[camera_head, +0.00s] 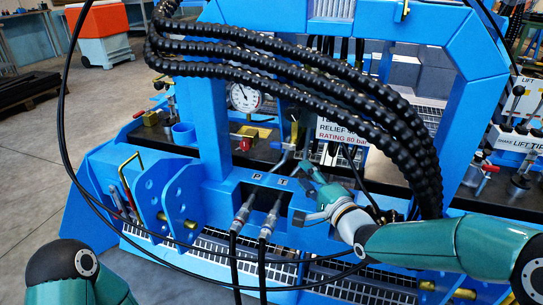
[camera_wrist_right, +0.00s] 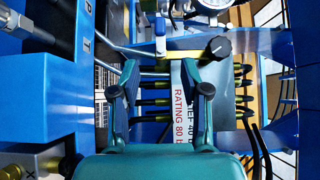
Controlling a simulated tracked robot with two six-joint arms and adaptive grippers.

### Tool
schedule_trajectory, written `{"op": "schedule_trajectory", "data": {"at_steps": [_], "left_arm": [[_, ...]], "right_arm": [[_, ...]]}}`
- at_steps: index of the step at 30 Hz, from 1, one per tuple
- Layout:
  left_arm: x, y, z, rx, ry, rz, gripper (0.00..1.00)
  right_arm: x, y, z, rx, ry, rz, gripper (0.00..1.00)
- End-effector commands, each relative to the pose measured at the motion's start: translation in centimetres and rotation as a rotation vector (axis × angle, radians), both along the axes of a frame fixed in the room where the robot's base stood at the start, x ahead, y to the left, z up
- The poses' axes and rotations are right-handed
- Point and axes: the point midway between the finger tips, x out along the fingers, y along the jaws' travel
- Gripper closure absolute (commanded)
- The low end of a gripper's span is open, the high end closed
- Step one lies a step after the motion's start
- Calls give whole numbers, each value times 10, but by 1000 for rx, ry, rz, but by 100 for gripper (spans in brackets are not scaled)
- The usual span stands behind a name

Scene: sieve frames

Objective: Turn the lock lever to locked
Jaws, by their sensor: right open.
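My right gripper (camera_head: 312,178) is at the front of the blue machine, just right of the P and T ports. In the right wrist view its two fingers (camera_wrist_right: 158,70) stand apart with nothing gripped between them. A bent grey metal rod (camera_wrist_right: 148,51) crosses just beyond the fingertips toward a black knob (camera_wrist_right: 217,47); contact cannot be told. A red-handled lever (camera_head: 243,143) sits below the gauge, left of the gripper. No lever is legibly marked as the lock lever, so I cannot tell which it is. My left gripper is out of view.
Two hoses plug into the connectors (camera_head: 243,211) left of the right gripper. Thick black sleeved hoses (camera_head: 300,70) arch over the work area. A pressure gauge (camera_head: 244,97) and a relief label (camera_head: 338,131) stand behind. Blue frame plates (camera_head: 181,200) rise at left.

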Motion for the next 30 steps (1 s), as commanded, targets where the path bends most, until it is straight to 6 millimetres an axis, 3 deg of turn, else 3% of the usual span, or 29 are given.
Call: {"op": "schedule_trajectory", "data": {"at_steps": [5,21,30], "left_arm": [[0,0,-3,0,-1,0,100],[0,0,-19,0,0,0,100],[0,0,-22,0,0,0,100]], "right_arm": [[18,10,0,3,-1,2,54],[102,53,-2,2,3,1,54],[135,71,-1,1,3,3,54]]}}
